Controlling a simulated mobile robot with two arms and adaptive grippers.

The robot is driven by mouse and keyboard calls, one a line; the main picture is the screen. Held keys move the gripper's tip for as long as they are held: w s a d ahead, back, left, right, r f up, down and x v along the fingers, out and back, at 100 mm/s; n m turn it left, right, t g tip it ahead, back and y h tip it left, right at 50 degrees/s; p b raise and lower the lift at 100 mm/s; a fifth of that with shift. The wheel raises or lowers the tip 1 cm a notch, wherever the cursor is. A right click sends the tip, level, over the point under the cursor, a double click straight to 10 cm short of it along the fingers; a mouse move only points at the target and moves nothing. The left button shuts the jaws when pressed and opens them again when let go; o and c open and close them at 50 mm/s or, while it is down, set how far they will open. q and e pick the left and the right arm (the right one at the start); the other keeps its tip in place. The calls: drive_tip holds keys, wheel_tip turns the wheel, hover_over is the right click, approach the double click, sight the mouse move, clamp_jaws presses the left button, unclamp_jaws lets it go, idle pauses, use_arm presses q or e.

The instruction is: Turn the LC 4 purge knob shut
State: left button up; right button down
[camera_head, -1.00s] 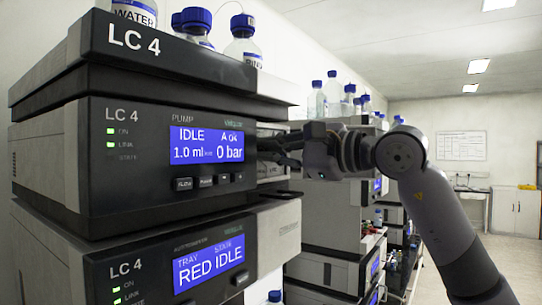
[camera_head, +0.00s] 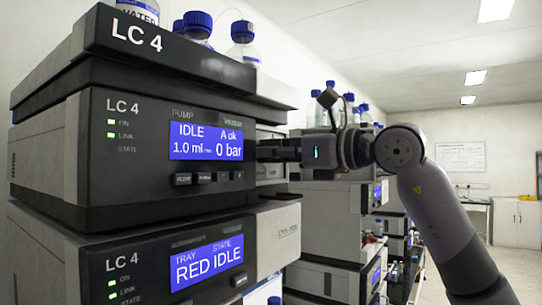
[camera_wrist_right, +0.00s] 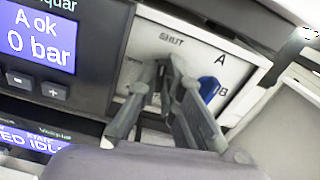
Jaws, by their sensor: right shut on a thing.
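The LC 4 pump module (camera_head: 105,165) shows IDLE, "A ok" and 0 bar on its blue display (camera_head: 206,141). In the right wrist view, its white side panel (camera_wrist_right: 225,62) carries the marks SHUT, A and B. My right gripper (camera_wrist_right: 165,72) is at this panel just below the SHUT mark. It is shut on the purge knob, which the fingers mostly hide. In the head view the right gripper (camera_head: 264,152) reaches in from the right, past the display's edge. A blue part (camera_wrist_right: 208,88) sits beside the B mark, right of the fingers. My left gripper is not in view.
The LC 4 autosampler (camera_head: 150,270) below shows RED IDLE. Blue-capped bottles (camera_head: 243,42) stand on top of the stack. More instrument stacks (camera_head: 330,265) stand behind my right arm. The aisle at the right (camera_head: 515,265) looks clear.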

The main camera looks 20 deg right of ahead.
drive_tip(key=shift+r+m, duration=0.15)
drive_tip(key=shift+m, duration=0.45)
drive_tip(key=c, duration=1.7)
unclamp_jaws()
drive_tip(key=shift+w, duration=0.1)
drive_tip(key=shift+a, duration=0.1)
drive_tip(key=v, duration=1.2)
